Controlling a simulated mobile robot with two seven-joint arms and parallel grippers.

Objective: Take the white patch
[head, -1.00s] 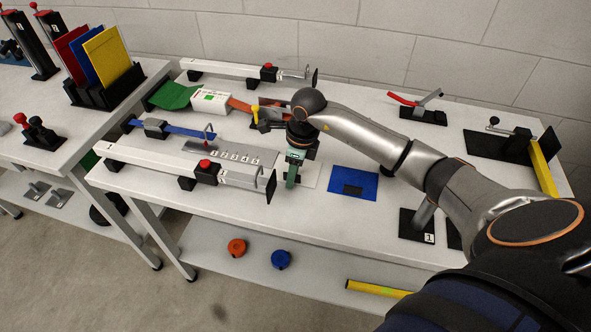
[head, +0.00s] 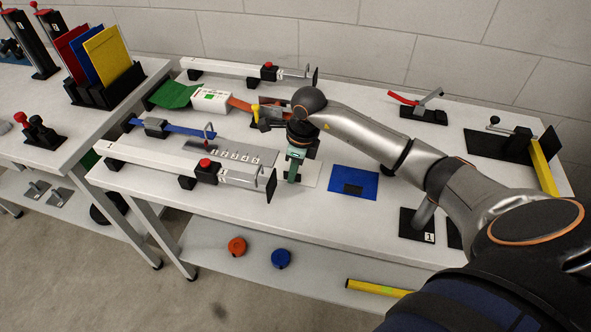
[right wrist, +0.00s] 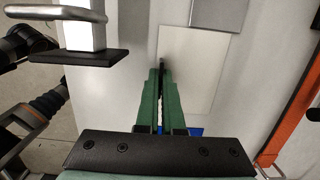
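The white patch (head: 310,173) is a thin flat pale sheet on the white workbench, left of a blue patch (head: 353,176). It also shows in the right wrist view (right wrist: 195,72), ahead and right of my fingers. My right gripper (head: 291,177) points down at the patch's near left part. In the right wrist view its green fingers (right wrist: 161,75) are close together, with a thin dark piece at their tips by the patch's edge. They look shut on this piece, though the fingers hide most of it. My left gripper is not in view.
A white beam with a black end plate (head: 271,184) and a numbered grey plate (head: 235,154) stand just left of my right gripper. A black stand (head: 417,226) is to the right. An orange strip (right wrist: 285,125) shows in the right wrist view.

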